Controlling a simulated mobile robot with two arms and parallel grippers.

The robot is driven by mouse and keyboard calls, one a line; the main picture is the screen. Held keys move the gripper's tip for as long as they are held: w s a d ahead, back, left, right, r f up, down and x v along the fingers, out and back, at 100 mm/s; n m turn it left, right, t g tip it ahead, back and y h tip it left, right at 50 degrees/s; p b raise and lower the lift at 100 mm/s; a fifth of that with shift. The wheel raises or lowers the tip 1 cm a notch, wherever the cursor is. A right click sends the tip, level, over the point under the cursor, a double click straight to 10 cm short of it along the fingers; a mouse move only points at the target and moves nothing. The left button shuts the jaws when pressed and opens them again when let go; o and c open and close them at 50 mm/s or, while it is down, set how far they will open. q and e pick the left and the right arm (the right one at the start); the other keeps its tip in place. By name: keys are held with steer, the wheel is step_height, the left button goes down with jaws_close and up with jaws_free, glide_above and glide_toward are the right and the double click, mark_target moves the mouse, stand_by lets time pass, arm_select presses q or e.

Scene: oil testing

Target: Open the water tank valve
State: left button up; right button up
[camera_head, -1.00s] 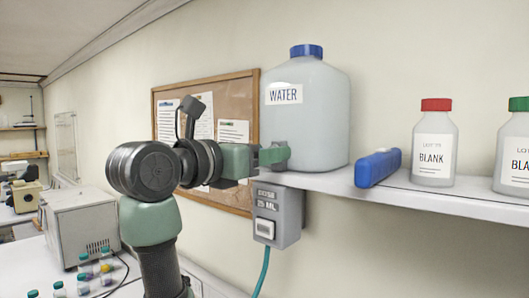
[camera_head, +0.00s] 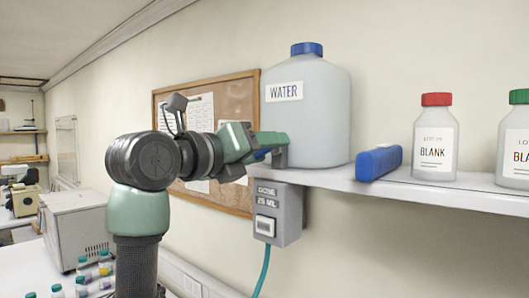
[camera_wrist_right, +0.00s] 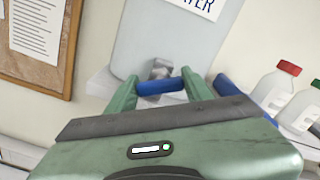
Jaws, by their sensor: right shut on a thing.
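The water tank (camera_head: 312,120) is a large translucent jug with a blue cap and a WATER label. It stands on the wall shelf, and its lower body also shows in the right wrist view (camera_wrist_right: 150,38). Its valve has a grey body (camera_wrist_right: 161,68) and a blue handle (camera_wrist_right: 161,87). My right gripper (camera_head: 274,146) is at the tank's lower front left, tilted about its own length. In the wrist view its two green fingers are shut on the blue handle, one at each end. In the head view the fingers mostly hide the valve. My left gripper is not in view.
A grey dispenser box (camera_head: 278,214) hangs under the shelf (camera_head: 440,199), just below my right gripper. A blue object (camera_head: 379,163) and two BLANK bottles (camera_head: 435,140) (camera_head: 517,143) stand right of the tank. A corkboard (camera_head: 235,100) is on the wall behind my arm.

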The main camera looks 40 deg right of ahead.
steer(key=shift+r+n, duration=0.1)
steer(key=shift+n, duration=0.5)
steer(key=o, duration=1.1)
steer(key=shift+o, duration=1.4)
steer(key=a+b, duration=0.4)
steer(key=a, duration=0.3)
steer(key=shift+s+a, duration=0.25)
steer(key=shift+a, duration=0.05)
